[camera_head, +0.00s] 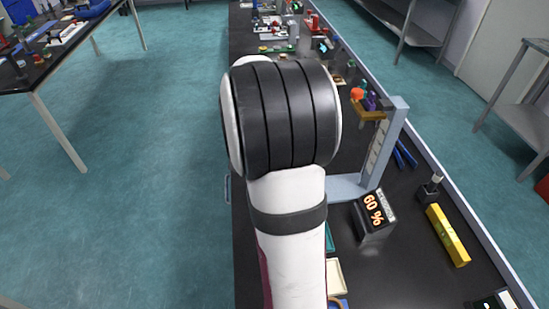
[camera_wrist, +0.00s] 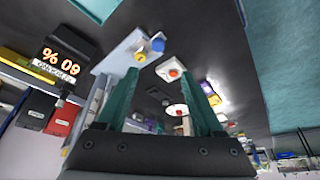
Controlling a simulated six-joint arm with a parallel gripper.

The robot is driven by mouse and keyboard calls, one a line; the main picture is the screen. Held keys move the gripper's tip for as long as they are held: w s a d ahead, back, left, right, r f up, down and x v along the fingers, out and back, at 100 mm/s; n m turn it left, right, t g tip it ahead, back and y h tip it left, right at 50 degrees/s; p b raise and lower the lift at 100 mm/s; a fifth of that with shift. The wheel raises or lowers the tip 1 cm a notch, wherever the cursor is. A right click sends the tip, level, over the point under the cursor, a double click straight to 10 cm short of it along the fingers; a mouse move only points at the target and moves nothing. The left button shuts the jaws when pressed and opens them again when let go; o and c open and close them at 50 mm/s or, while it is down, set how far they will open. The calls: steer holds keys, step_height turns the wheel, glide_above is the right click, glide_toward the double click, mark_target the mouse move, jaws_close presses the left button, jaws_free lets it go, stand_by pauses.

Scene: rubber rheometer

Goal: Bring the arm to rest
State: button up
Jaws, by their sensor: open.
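My gripper (camera_wrist: 162,72) shows in the wrist view with its two teal fingers spread apart and nothing held between them. In the head view, my white arm with its black banded joint crosses the middle of the black bench (camera_head: 420,280) and hides the gripper. The wrist view is tilted, with the bench top across its upper part. Beyond the fingertips is a pale blue-grey stand base (camera_wrist: 118,50) with a yellow and blue part on it. A white block with a red-orange top (camera_wrist: 172,70) lies close to the line between the fingers.
A "60 %" display (camera_head: 374,212) stands right of my arm, beside a light-blue stand (camera_head: 384,145) carrying small coloured items. A yellow level (camera_head: 447,236) lies near the bench's right edge. Several instruments crowd the far end. Open teal floor (camera_head: 140,190) lies left of the bench.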

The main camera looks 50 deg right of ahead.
steer(key=a+r+n+y, duration=0.1)
steer(key=a+r+n, duration=0.2)
steer(key=a, duration=0.9)
steer(key=s+a+n+y, duration=0.2)
steer(key=s+a+n, duration=0.2)
steer(key=s+a, duration=0.3)
steer(key=s+a+n+y, duration=0.3)
steer(key=s+a+n, duration=0.2)
steer(key=a, duration=1.1)
steer(key=s, duration=0.3)
steer(key=shift+s+r, duration=0.15)
steer(key=shift+r, duration=0.1)
steer(key=shift+o, duration=0.3)
